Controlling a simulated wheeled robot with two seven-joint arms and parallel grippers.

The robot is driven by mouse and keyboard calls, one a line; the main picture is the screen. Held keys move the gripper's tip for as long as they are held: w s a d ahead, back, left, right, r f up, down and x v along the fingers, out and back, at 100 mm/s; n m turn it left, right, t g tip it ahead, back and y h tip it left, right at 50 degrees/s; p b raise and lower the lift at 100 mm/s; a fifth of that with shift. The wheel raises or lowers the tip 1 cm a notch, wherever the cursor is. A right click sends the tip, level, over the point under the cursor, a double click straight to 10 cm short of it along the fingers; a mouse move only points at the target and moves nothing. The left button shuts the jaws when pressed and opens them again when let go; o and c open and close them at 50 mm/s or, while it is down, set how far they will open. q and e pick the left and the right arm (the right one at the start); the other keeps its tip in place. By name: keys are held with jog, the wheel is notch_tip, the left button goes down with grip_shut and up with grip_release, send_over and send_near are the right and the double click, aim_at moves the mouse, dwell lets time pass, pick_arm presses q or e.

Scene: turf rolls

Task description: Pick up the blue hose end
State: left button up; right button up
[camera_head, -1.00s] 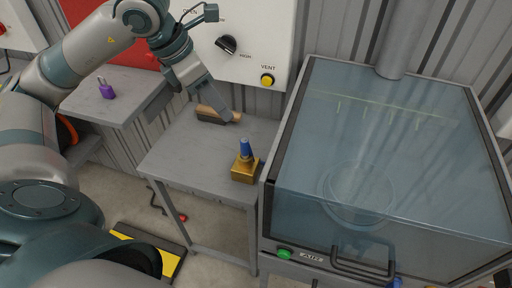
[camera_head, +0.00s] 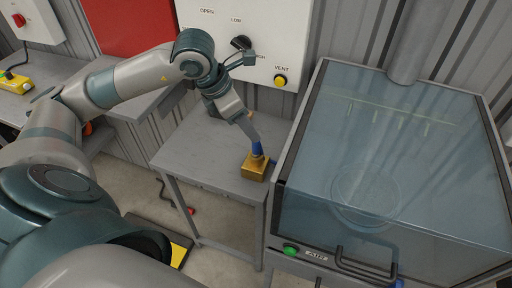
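The blue hose end (camera_head: 257,149) stands upright on top of a brass block (camera_head: 255,168) on the small grey table. A small blue part also shows at the block's right side. My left gripper (camera_head: 253,138) reaches down from above, with its fingertips at the top of the blue hose end. It is seen edge-on, so I cannot tell whether the fingers are apart or closed on it. My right gripper is out of view.
The grey table (camera_head: 196,161) has bare room left of the block. A glass-covered cabinet (camera_head: 330,255) with a front handle stands close on the right. A white control panel (camera_head: 296,45) with a knob and a yellow VENT button (camera_head: 280,80) is behind.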

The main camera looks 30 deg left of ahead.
aim_at(255, 147)
pick_arm(q)
jog(key=x, duration=0.3)
jog(key=shift+p, duration=0.3)
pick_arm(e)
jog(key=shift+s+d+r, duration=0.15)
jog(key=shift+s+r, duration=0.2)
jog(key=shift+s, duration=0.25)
pick_arm(q)
jog(key=x, duration=0.1)
jog(key=p+x, duration=0.2)
jog(key=x, duration=0.1)
jog(key=shift+s+a+f, duration=0.1)
jog(key=shift+s+a, duration=0.15)
jog(key=shift+s, duration=0.05)
jog(key=shift+w+d+f+p, duration=0.1)
jog(key=shift+w+f+p, duration=0.2)
jog(key=shift+f, duration=0.35)
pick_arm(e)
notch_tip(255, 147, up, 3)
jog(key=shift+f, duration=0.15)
pick_arm(q)
jog(key=shift+s, duration=0.1)
grip_shut()
